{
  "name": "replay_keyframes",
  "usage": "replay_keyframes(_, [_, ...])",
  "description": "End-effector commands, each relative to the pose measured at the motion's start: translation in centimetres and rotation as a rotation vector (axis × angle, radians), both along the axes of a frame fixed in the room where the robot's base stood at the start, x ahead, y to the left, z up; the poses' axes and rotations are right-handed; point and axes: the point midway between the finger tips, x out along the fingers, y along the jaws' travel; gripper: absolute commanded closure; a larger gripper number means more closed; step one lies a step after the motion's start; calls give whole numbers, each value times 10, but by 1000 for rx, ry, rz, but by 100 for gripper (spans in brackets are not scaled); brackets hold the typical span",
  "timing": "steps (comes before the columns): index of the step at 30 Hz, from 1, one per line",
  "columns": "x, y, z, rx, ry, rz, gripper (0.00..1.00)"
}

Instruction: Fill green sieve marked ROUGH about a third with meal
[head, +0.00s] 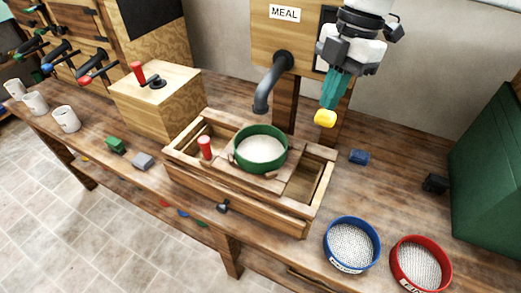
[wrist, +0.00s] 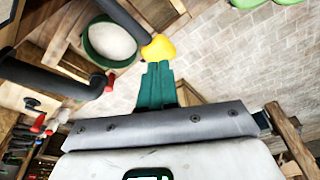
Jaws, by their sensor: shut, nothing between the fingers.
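The green sieve (head: 258,169) sits upright on the wooden frame (head: 185,160), below and in front of the grey spout (head: 275,78) under the MEAL sign (head: 285,13). Smooth off-white meal (head: 262,149) covers its floor; its exact depth is hard to judge. No ROUGH marking is readable. The sieve also shows in the wrist view (wrist: 86,46). My gripper (head: 331,104) is shut and empty, fingers pointing down, right of the spout. Its tips are at a yellow knob (head: 325,118), which is also just ahead of them in the wrist view (wrist: 158,47); contact is unclear.
A blue sieve (head: 349,262) and a red sieve (head: 418,281) stand at the bench's front right. A red peg (head: 205,148) stands in the frame's left side. A wooden box (head: 158,100) is left, a green case (head: 490,150) right. A small blue block (head: 359,157) lies on clear bench.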

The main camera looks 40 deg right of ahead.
Motion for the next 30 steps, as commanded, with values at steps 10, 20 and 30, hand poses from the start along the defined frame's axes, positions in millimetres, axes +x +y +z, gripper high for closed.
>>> replay_keyframes(10, [0, 0, 0, 0, 0, 0, 100])
replay_keyframes(20, [0, 0, -9, 2, 1, 0, 100])
replay_keyframes(30, [0, 0, -24, 2, 0, 0, 100])
